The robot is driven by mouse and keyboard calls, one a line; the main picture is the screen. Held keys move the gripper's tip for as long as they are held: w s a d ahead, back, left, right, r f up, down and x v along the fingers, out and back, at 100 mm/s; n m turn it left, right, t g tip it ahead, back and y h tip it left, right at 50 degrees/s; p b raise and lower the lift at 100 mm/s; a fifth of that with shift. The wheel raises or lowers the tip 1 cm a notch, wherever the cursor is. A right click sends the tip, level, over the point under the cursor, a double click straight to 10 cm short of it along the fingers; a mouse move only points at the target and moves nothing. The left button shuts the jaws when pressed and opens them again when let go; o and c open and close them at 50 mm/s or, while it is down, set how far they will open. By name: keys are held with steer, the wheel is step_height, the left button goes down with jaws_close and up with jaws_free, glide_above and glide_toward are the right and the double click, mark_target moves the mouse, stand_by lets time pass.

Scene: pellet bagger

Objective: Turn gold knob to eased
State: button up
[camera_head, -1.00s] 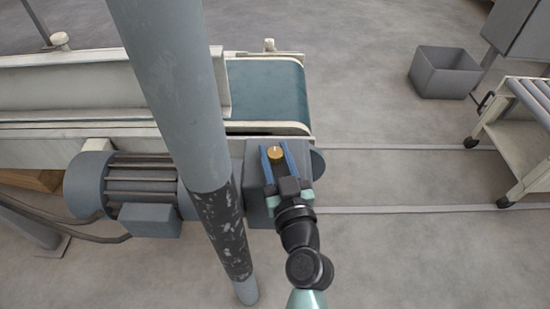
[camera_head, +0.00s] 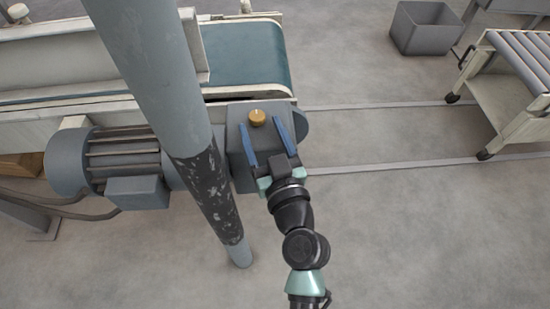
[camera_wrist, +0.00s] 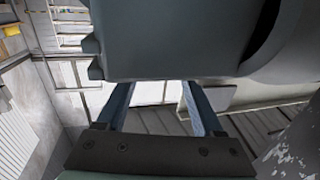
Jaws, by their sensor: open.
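The gold knob (camera_head: 257,117) sits on top of the grey gearbox housing (camera_head: 244,141) beside the conveyor, seen in the head view. My gripper (camera_head: 262,139) is open, with its two blue fingers spread apart and pointing up the picture toward the knob. The knob is just beyond the fingertips, and nothing is between the fingers. In the wrist view the two fingers (camera_wrist: 160,100) also show apart, with the grey housing (camera_wrist: 170,40) filling the top. The knob does not show in the wrist view. Its pointer setting is too small to read.
A thick grey post (camera_head: 150,70) with a worn black band stands just left of the housing. The motor (camera_head: 115,160) joins the housing on the left. The conveyor belt (camera_head: 245,55) runs behind. Floor to the right is open up to a roller cart (camera_head: 510,100) and grey bin (camera_head: 425,28).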

steer(key=v, duration=0.9)
steer(key=shift+s+b, duration=0.2)
steer(key=shift+b, duration=0.2)
